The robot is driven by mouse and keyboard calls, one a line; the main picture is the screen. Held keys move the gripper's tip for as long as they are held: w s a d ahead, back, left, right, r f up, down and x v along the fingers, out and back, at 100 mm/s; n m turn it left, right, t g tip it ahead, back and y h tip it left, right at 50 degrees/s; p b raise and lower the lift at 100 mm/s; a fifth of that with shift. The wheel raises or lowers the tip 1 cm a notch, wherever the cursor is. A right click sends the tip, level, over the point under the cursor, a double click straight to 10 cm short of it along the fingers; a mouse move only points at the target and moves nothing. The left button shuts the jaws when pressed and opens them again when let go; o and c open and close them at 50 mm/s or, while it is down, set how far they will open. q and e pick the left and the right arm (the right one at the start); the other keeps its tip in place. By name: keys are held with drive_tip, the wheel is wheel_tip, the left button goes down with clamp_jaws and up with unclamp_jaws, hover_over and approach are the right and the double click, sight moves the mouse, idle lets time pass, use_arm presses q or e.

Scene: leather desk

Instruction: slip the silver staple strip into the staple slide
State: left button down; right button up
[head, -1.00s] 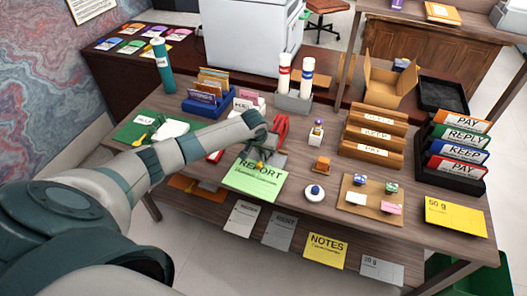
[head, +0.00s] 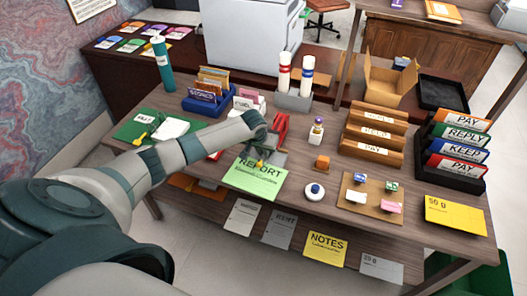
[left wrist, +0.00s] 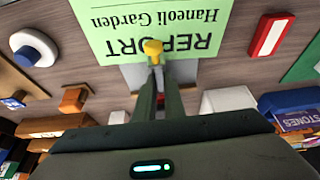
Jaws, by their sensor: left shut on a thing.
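A yellow knob (left wrist: 152,47) shows at the fingertips, over the report's edge. A grey surface (left wrist: 184,72) lies beneath. The staple slide is too hidden by my arm to make out, and I cannot tell whether the piece touches it. My right gripper is not in view.
A white round pot with a blue top (head: 314,192) and an orange block (head: 322,162) stand right of the report. Wooden racks (head: 372,137) stand to the right.

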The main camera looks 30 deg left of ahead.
use_arm(q)
drive_tip(key=shift+f, duration=0.25)
drive_tip(key=c, duration=1.8)
unclamp_jaws()
drive_tip(key=shift+o, duration=0.2)
drive_tip(key=shift+r, duration=0.15)
drive_tip(key=shift+s+r+p, duration=0.25)
drive_tip(key=shift+r+p, duration=0.3)
drive_tip(key=shift+p, duration=0.4)
drive_tip(key=shift+p+v, duration=1.4)
drive_tip(key=shift+p, duration=0.4)
drive_tip(key=shift+d, duration=0.1)
drive_tip(key=shift+v, duration=0.9)
drive_tip(key=shift+s, duration=0.1)
